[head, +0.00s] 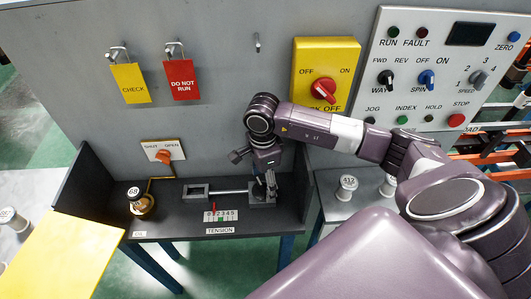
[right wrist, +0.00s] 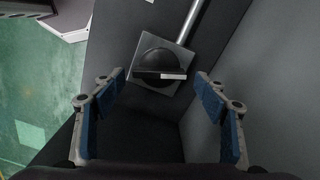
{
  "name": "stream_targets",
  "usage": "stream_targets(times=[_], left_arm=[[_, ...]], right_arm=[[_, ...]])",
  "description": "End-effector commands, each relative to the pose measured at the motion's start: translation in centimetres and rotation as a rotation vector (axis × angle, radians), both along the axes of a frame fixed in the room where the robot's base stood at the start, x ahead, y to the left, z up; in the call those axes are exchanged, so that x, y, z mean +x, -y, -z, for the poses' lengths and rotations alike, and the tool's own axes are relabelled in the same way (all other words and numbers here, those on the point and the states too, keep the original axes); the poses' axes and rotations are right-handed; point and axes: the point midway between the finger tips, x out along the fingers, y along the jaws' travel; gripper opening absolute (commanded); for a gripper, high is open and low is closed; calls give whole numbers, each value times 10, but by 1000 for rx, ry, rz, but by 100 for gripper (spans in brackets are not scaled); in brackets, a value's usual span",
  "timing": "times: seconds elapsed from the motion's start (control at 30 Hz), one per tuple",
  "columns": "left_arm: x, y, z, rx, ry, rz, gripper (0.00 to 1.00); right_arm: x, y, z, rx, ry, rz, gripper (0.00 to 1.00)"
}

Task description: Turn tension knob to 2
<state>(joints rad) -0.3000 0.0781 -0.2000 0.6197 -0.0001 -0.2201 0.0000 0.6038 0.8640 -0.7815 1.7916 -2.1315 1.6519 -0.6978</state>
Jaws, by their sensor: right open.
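The tension knob (right wrist: 158,62) is a black round knob with a raised bar grip, on a square grey plate in the right wrist view. The bar lies roughly level across the picture and has a white mark on its right half. My right gripper (right wrist: 159,80) is open, its blue-padded fingers on either side of the knob and apart from it. In the head view my right gripper (head: 268,184) points down over the knob's end of the shelf and hides most of the knob. The tension scale (head: 221,216) reads 0 to 5; its red pointer stands near 1. My left gripper is not in view.
A metal rod (head: 228,191) runs left from the knob's block on the dark shelf (head: 180,222). A brass fitting (head: 141,204) and an orange valve handle (head: 163,156) are left. The shelf's side wall stands close right of my gripper. A control panel (head: 440,70) is upper right.

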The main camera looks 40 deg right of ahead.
Motion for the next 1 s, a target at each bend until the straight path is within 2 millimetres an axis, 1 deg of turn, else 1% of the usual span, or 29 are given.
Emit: stream_targets(times=[0.03, 0.27, 0.63, 0.83, 1.0], left_arm=[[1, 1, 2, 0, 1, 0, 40], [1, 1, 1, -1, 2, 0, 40], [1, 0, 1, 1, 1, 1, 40], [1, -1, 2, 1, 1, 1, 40], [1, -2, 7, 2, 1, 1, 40]], right_arm=[[0, -1, 4, 0, 0, -1, 67], [0, -1, 3, 0, 1, -1, 67], [0, -1, 3, 0, 0, -1, 26], [-1, -1, 4, -1, 0, 9, 25], [-1, -1, 5, -1, 0, 57, 25]])
